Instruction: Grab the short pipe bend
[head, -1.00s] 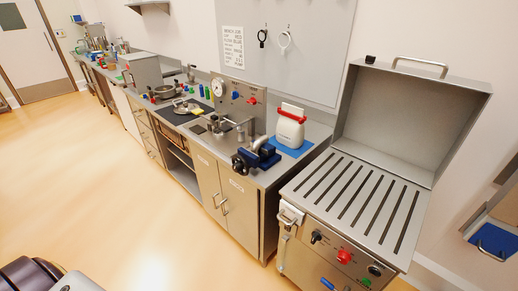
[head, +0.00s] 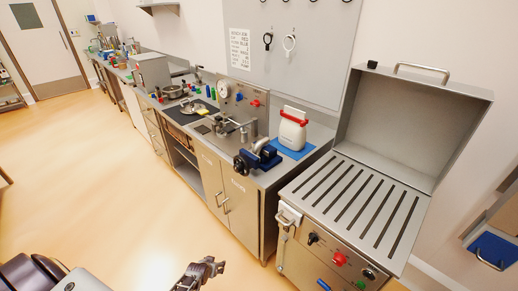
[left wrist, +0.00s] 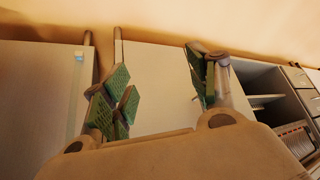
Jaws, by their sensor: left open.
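A small grey curved piece (head: 260,144), which looks like the short pipe bend, shows at the blue vise (head: 268,157) on the front corner of the counter. It is too small to tell whether the vise clamps it. My left gripper (head: 208,267) is low in front of the cabinets, over the floor and well apart from the vise. In the left wrist view my left gripper (left wrist: 160,88) is open, with its green-padded fingers spread and nothing between them. The pipe bend does not show in that view. My right gripper is not in view.
A slotted steel unit with a raised lid (head: 352,205) stands to the right. Cabinet doors (head: 222,188) are below the counter. The floor (head: 90,180) at left is clear.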

